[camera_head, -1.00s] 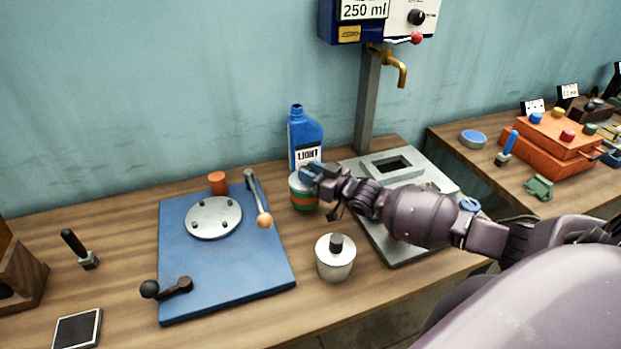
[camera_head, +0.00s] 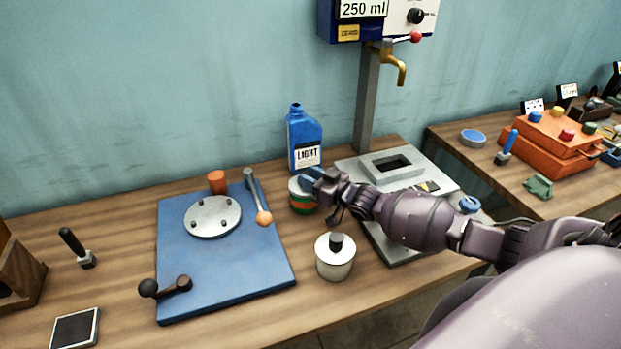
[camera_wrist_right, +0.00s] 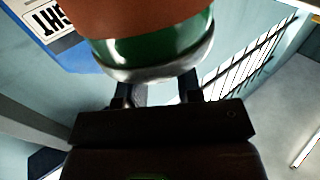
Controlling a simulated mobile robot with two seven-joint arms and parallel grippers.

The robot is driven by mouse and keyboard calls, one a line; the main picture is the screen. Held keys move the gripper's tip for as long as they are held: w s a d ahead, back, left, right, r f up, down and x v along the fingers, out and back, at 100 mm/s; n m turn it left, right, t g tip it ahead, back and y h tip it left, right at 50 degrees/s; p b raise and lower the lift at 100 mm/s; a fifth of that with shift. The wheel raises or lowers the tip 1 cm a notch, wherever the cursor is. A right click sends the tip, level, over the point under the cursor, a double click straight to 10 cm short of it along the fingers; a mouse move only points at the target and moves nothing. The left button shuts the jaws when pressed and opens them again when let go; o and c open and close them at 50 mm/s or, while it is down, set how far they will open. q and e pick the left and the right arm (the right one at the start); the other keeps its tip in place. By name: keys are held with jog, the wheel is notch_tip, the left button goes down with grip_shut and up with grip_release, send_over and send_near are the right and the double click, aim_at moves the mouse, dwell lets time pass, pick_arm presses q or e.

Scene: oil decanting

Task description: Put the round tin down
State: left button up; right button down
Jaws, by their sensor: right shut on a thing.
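The round tin (camera_head: 301,197), with green and orange bands and a pale metal rim, is at the back of the table, just in front of the blue bottle (camera_head: 304,138). My right gripper (camera_head: 311,179) is shut on it from the right and covers part of its upper side. In the right wrist view, the tin (camera_wrist_right: 150,48) fills the top middle between the fingers of my right gripper (camera_wrist_right: 158,92). I cannot tell whether its base touches the wood. My left gripper is not in view.
A white canister with a black knob (camera_head: 335,260) stands in front of the tin. A blue board (camera_head: 222,270) with a round metal plate lies to the left. The grey dispenser base (camera_head: 430,172) is to the right, partly behind my arm.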

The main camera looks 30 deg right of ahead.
jog(key=c, duration=1)
grip_release()
jog(key=shift+s+a+f, duration=0.1)
jog(key=shift+s+f, duration=0.1)
jog(key=shift+f, duration=0.4)
jog(key=shift+o, duration=1.1)
jog(key=shift+f, duration=0.15)
jog(key=shift+r+p, duration=0.35)
jog(key=shift+r, duration=0.1)
jog(key=p+v, duration=0.4)
jog(key=v, duration=0.3)
jog(key=shift+d+r, duration=0.2)
jog(key=shift+r, duration=0.35)
